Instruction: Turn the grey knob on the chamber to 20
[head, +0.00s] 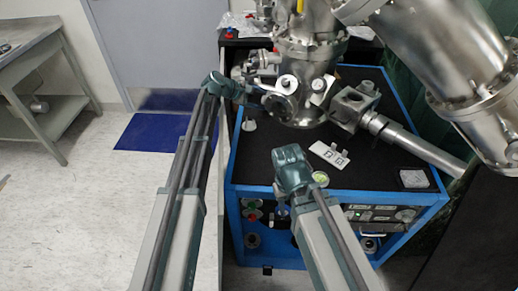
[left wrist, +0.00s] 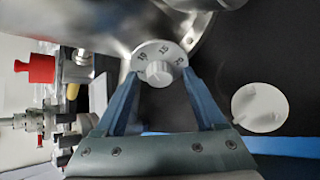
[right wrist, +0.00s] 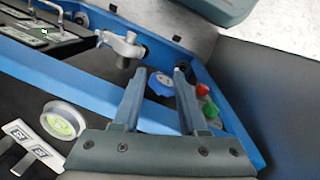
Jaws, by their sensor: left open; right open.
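The grey knob (left wrist: 159,72) on the metal chamber (head: 305,60) has a light dial plate (left wrist: 158,52) behind it, with several numbers including 15. In the head view the knob (head: 288,83) is small, and its setting cannot be read. My left gripper (left wrist: 158,85) is open, with one finger on each side of the knob and a visible gap between them. My left gripper also shows in the head view (head: 258,92), left of the chamber. My right gripper (right wrist: 158,76) is open and empty over the cabinet's front edge, near a blue knob (right wrist: 160,84).
The blue-framed cabinet (head: 236,190) has a black top bearing a white plate with markers (head: 328,153) and a round green-and-white level (head: 320,178). Red (right wrist: 211,109) and green buttons are on its front. A white disc (left wrist: 260,107) lies right of the left gripper. Metal pipes fill the upper right.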

